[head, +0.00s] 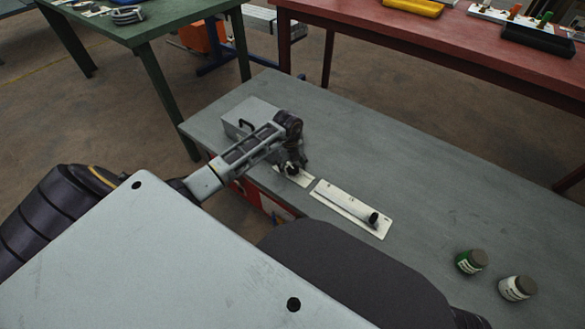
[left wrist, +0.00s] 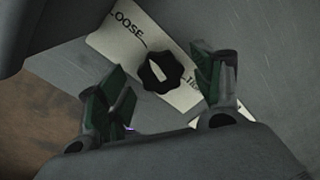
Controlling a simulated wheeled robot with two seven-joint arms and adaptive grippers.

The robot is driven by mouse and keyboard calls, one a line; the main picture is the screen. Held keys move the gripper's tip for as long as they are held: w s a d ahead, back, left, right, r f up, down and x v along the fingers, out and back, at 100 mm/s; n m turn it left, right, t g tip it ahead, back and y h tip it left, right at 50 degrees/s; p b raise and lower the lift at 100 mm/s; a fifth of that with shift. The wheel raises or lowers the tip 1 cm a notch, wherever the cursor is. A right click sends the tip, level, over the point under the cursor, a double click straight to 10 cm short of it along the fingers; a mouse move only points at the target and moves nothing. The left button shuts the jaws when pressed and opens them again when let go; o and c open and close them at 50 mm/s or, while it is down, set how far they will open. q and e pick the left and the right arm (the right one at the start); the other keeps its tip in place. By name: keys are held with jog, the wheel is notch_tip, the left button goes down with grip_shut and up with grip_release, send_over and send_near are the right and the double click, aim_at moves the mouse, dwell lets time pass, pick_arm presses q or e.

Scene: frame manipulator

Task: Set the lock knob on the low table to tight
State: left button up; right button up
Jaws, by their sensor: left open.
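The lock knob (left wrist: 160,72) is black and lobed, with a pale mark on its face. It sits on a white label plate (left wrist: 118,38) that reads "LOOSE" on one side. In the head view my left gripper (head: 294,160) is over the plate (head: 290,178) at the near edge of the low grey table (head: 420,200).
A white plate with a black knob (head: 352,207) lies just right of the lock plate. A grey box (head: 245,114) with a handle stands behind my left gripper. A green jar (head: 470,262) and a white jar (head: 516,288) stand at the right. The table's middle is clear.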

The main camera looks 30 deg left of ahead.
pick_arm(q)
jog(key=shift+f, duration=0.2)
jog(key=shift+c, duration=0.5)
jog(key=c, duration=0.9)
